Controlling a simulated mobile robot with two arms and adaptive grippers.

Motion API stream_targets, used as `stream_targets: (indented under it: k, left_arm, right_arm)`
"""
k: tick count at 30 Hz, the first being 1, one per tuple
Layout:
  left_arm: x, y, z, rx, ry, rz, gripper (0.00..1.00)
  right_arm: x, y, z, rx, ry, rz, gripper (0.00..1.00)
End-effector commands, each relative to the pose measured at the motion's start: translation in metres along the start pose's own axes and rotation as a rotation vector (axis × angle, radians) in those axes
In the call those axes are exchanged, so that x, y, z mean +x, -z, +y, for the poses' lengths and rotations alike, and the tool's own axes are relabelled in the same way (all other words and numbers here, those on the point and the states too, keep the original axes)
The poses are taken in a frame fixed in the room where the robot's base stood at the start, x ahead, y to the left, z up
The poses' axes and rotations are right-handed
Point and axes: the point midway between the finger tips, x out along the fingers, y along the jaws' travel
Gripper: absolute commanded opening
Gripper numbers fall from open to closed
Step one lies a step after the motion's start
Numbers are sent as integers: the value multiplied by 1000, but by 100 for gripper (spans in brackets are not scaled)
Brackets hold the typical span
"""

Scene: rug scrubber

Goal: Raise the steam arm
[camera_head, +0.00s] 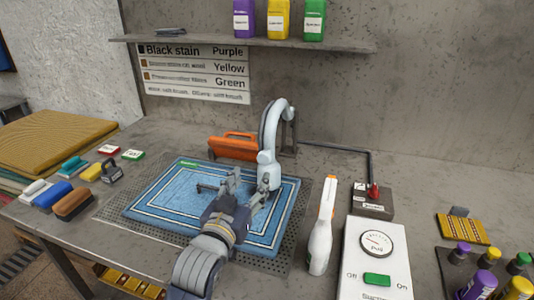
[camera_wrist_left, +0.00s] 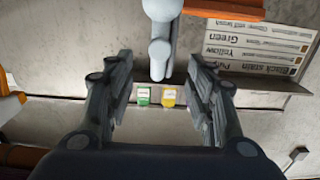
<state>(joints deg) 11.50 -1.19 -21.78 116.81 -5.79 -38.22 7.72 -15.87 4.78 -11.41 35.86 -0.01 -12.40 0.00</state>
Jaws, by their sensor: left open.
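The steam arm (camera_head: 270,150) is a white, curved arm with a dark bracket behind it, standing at the back right of the blue rug (camera_head: 165,205). Its lower end hangs over the rug. My left gripper (camera_head: 232,186) is over the rug, close to the left and front of that lower end. In the left wrist view the gripper (camera_wrist_left: 162,75) is open, and the white steam arm (camera_wrist_left: 160,45) shows between and beyond its fingers. I cannot tell whether they touch. My right gripper is not in view.
A white spray bottle (camera_head: 321,230) and a control box (camera_head: 376,262) with a dial and green switch stand at right. Brushes (camera_head: 73,205) lie at left. Bottles (camera_head: 278,20) stand on the shelf (camera_head: 220,41).

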Motion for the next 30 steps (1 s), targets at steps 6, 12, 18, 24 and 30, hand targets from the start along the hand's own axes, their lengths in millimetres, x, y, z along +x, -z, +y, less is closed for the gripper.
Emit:
stream_targets:
  k: [6, 12, 18, 24, 30]
  left_arm:
    - [26, 2, 0, 0, 0, 0, 50]
    - [62, 1, 0, 1, 0, -1, 50]
    - [89, 0, 0, 1, 0, -1, 50]
    - [103, 0, 0, 0, 0, 0, 50]
    - [106, 0, 0, 0, 0, -1, 50]
  right_arm:
    - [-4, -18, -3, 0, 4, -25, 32]
    - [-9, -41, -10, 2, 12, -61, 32]
    - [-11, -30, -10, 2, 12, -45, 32]
    - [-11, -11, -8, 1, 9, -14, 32]
    - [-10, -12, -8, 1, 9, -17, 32]
